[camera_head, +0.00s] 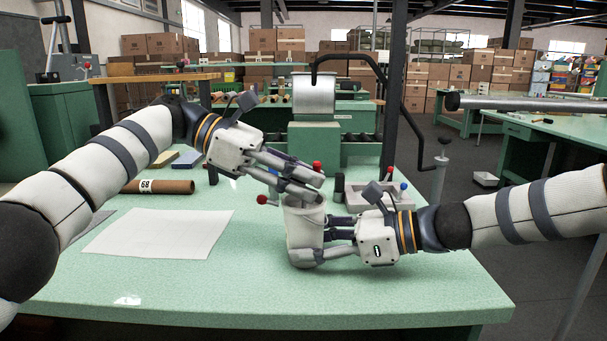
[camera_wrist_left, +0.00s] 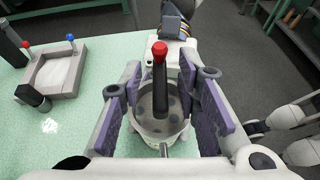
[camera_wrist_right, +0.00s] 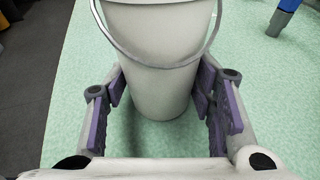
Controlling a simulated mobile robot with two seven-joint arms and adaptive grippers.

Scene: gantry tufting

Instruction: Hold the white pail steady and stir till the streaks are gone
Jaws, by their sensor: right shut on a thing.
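The white pail (camera_head: 304,229) stands upright on the green table. My right gripper (camera_head: 325,236) is shut on it from the right; in the right wrist view the pail (camera_wrist_right: 160,62) sits between the two finger pads, its wire bail across the front. My left gripper (camera_head: 305,188) is over the pail's mouth, pointing right and down. In the left wrist view a dark stick with a red top (camera_wrist_left: 160,75) stands between its fingers, with gaps to both pads. Grey contents with darker patches (camera_wrist_left: 150,125) show inside the pail; the stick's lower end is unclear.
A small grey tray (camera_head: 375,197) with red and blue knobs lies behind my right gripper. A white sheet (camera_head: 160,235) and a brown roll marked 68 (camera_head: 160,187) lie on the left. A red ball (camera_head: 262,199) shows left of the pail. The table's front is clear.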

